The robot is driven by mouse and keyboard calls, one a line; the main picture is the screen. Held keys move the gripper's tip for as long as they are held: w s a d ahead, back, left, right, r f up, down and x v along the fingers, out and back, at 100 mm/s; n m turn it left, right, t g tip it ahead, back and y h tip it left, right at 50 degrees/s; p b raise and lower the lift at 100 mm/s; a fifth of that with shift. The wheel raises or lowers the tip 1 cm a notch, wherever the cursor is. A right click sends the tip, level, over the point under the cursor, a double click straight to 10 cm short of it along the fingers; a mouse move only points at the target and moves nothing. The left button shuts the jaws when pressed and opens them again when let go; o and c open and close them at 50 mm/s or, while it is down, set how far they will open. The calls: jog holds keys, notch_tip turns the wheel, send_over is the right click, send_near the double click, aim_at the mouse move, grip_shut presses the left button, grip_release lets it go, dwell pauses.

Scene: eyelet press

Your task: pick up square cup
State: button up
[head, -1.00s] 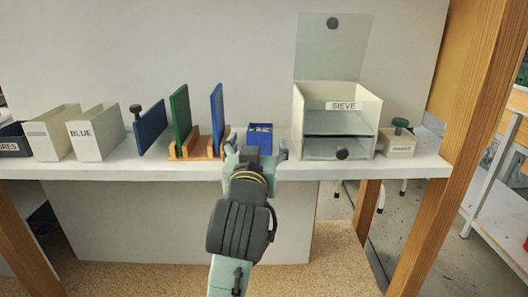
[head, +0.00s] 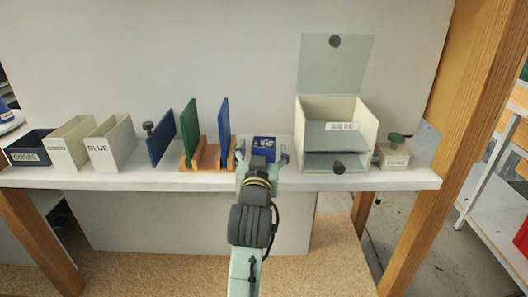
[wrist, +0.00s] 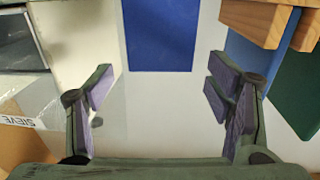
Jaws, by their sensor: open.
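The square cup, a small blue box (head: 264,142), stands on the white shelf between the wooden rack and the sieve box. Its lower part is hidden behind my gripper in the head view. In the wrist view a plain blue face (wrist: 160,35), which appears to be the same cup, shows at the top centre. My gripper (head: 262,157) is open just in front of the cup. In the wrist view its fingers (wrist: 160,82) are wide apart, with nothing between them and the blue face beyond the tips.
The wooden rack (head: 205,158) with green and blue panels stands close on the left. The SIEVE box (head: 364,120) stands close on the right, a small green-knobbed box (head: 394,156) beyond it. Pale bins, one labelled BLUE (head: 112,145), stand further left on the white shelf (head: 130,180).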

aim_at(264, 142)
jog(key=w, duration=0.2)
jog(key=w+p, duration=0.1)
jog(key=w, duration=0.2)
jog(key=shift+d+f, duration=0.15)
jog(key=shift+d, duration=0.05)
jog(key=shift+s, duration=0.1)
jog(key=shift+c, duration=0.4)
jog(key=c, duration=1.2)
